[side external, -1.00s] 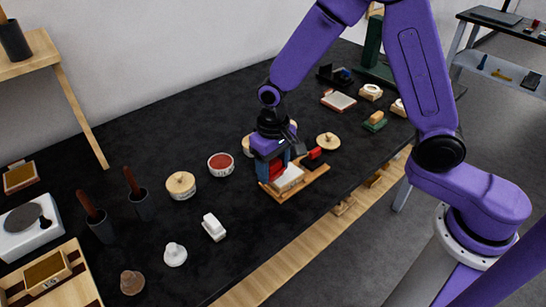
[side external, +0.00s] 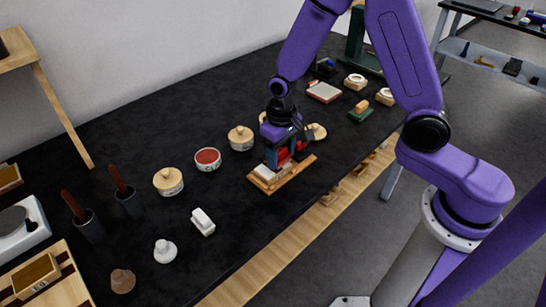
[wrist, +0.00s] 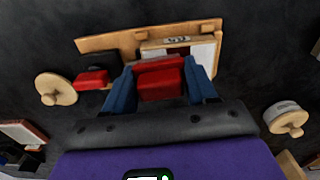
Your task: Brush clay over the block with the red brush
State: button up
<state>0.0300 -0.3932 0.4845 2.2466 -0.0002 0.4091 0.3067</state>
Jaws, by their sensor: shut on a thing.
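My gripper (wrist: 160,92) has its blue fingers shut on the red brush (wrist: 160,75), whose red body fills the gap between them in the wrist view. The block (side external: 270,172) is pale and lies on a wooden board (side external: 291,178). In the side view my gripper (side external: 281,157) is low at the block's rear right end. In the wrist view the block (wrist: 205,50) shows beyond the brush, with a dark red patch on its face. The brush tip is hidden, so contact with the block cannot be told. An open pot of red clay (side external: 208,157) stands to the left.
Another red piece (wrist: 92,79) lies beside a black part at the board's end. Lidded pots (side external: 168,180) (side external: 241,138) flank the clay pot. A white item (side external: 203,221) lies in front. Dark cups with brown handles (side external: 128,200) stand left.

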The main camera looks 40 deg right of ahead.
jog(key=shift+d, duration=1.25)
jog(key=shift+a, duration=4.6)
jog(key=shift+w+a, duration=0.1)
jog(key=shift+a, duration=0.1)
jog(key=shift+w+d, duration=0.1)
jog(key=shift+w, duration=0.3)
jog(key=shift+s+d, duration=0.1)
jog(key=shift+d, duration=4.5)
jog(key=shift+a+r, duration=0.1)
jog(key=shift+a, duration=4.65)
notch_tip(320, 180, up, 8)
jog(key=shift+s+d, duration=0.1)
